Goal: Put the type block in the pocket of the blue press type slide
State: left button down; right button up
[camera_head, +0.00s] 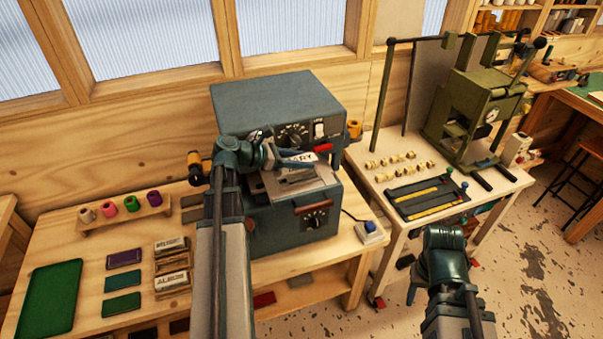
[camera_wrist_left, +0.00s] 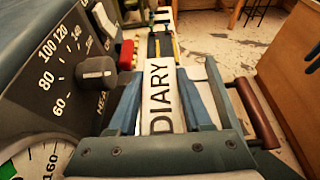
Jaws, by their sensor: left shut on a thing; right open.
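The type block, with a white face reading DIARY (camera_wrist_left: 160,95), is between the fingers of my left gripper (camera_wrist_left: 160,76). In the head view the left gripper (camera_head: 298,160) holds the block (camera_head: 304,158) at the front of the blue press (camera_head: 275,105), over the grey slide (camera_head: 300,187). The slide sticks out toward me above a brown handle (camera_head: 312,207). The pocket is hard to make out under the gripper, and I cannot tell whether the block touches the slide. My right gripper (camera_head: 443,240) is open and empty, off the bench at the right.
Two labelled wooden holders (camera_head: 172,282), coloured pads and a rack of foil rolls (camera_head: 130,207) stand on the bench at left. The press dial and knob (camera_wrist_left: 97,72) are close beside the left gripper. A green press (camera_head: 480,105) stands on the right table.

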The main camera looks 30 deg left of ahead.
pick_arm(q)
jog(key=shift+f+b, duration=1.7)
jog(key=shift+f, duration=0.15)
jog(key=shift+f+b, duration=0.55)
jog(key=shift+c, duration=1.6)
grip_release()
jog(key=shift+r+p, duration=0.55)
jog(key=shift+p, duration=0.05)
jog(key=p+v, duration=0.4)
jog(key=v, duration=0.6)
jog(key=shift+s+a+r, duration=0.1)
jog(key=shift+a+r, duration=0.05)
jog(key=shift+r, duration=0.15)
jog(key=shift+s+a+r, duration=0.2)
jog(key=shift+s+a, duration=0.25)
jog(key=shift+s, duration=0.1)
